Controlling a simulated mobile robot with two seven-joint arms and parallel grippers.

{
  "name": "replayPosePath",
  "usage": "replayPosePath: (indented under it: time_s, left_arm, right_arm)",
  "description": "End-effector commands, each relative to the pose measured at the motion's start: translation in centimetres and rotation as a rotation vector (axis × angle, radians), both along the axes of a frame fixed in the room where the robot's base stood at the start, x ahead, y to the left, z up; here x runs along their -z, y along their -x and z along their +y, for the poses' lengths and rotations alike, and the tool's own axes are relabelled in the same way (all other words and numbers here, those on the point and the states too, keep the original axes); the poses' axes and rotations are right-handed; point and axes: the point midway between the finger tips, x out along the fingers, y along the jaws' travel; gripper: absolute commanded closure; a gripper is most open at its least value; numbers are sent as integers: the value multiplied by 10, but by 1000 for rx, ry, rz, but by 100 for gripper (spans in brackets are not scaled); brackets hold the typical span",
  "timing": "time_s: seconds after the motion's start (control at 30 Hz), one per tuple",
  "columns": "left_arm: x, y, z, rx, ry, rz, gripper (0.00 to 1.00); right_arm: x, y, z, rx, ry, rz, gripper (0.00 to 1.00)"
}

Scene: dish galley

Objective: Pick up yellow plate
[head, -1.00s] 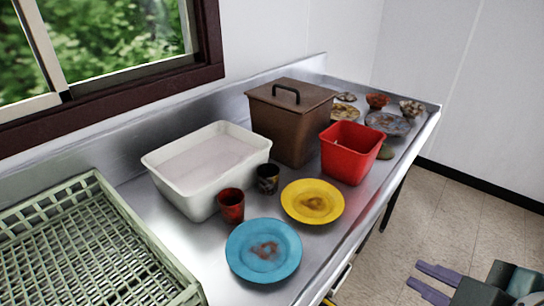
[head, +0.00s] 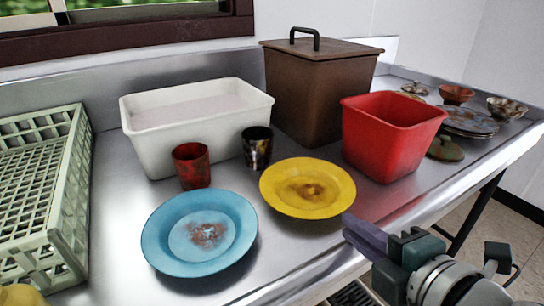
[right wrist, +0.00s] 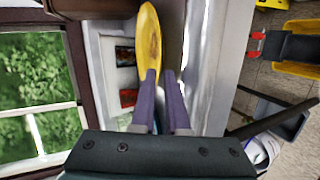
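The yellow plate (head: 284,197) lies on the steel counter with a brown food stain at its middle. It also shows at a steep slant in the right wrist view (right wrist: 149,35). My right gripper (head: 350,228) is just off the plate's near right side, by the counter's front edge. In the right wrist view its two purple fingers (right wrist: 160,75) are apart with nothing seen between them, and the plate is beyond the tips. I cannot tell whether a fingertip touches the plate. My left gripper is not in view.
A blue plate (head: 166,238), a red cup (head: 191,168) and a dark cup (head: 257,150) are close by. Behind stand a white tub (head: 150,150), a brown lidded bin (head: 300,95) and a red bin (head: 385,140). A green rack (head: 72,190) is left; stacked dishes (head: 468,124) are right.

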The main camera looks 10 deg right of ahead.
Motion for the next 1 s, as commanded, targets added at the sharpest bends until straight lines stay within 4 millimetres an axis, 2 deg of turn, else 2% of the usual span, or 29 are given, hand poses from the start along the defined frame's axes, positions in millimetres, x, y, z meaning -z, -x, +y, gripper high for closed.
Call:
replayPosePath:
  time_s: [0.43,0.67,0.8,1.0]
  left_arm:
    - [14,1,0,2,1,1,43]
    - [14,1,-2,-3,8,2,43]
    - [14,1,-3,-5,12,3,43]
    - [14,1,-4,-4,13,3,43]
  right_arm:
    - [19,-49,9,1,-2,0,88]
    - [19,-51,9,1,-2,2,88]
    - [19,-50,9,1,-2,1,100]
    - [19,-50,9,1,-2,1,100]
